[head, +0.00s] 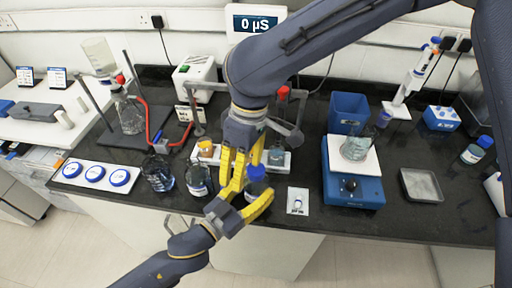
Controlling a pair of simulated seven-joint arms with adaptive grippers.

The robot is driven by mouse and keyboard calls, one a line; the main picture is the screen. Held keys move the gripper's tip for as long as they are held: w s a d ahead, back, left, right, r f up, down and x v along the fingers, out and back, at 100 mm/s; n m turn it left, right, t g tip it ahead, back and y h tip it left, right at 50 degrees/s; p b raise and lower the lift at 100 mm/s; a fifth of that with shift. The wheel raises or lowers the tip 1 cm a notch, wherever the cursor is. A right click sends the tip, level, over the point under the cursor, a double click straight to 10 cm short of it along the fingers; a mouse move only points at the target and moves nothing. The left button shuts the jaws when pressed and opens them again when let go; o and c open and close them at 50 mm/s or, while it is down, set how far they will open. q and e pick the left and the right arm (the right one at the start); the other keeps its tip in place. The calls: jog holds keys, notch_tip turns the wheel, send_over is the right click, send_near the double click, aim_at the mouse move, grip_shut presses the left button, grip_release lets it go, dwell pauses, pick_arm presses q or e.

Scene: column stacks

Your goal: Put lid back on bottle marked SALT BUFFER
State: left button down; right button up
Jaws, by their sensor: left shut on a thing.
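A bottle (255,188) with dark contents stands near the front edge of the bench, with a blue lid (256,172) at its top. My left gripper (249,195) reaches in from the front, its yellow fingers shut on this bottle. My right gripper (237,178) comes down from above, its yellow fingers beside the blue lid and partly hiding it. Whether they touch the lid is unclear. Two more bottles, one at left (158,173) and one nearer (198,181), stand to the left. Three blue lids (95,174) lie on a white tray. Bottle labels are not legible.
A stand with a flask (129,113) and red tubing is at the left. A small white card (298,201) lies right of the grippers.

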aim_at(256, 169)
jog(key=r+n, duration=0.1)
jog(key=n, duration=0.3)
jog(key=w+d+r+n, duration=0.1)
jog(key=n, duration=0.3)
jog(key=w+r+n+t, duration=0.1)
jog(key=n, duration=0.3)
jog(key=shift+w+d+r+h, duration=0.1)
jog(key=shift+d+h, duration=0.3)
jog(key=n, duration=0.1)
jog(key=d+n, duration=0.1)
jog(key=n, duration=0.2)
jog(key=shift+w+d+n+h, duration=0.15)
jog(key=shift+w+n+h, duration=0.15)
jog(key=shift+w+n, duration=0.1)
jog(key=shift+f, duration=4)
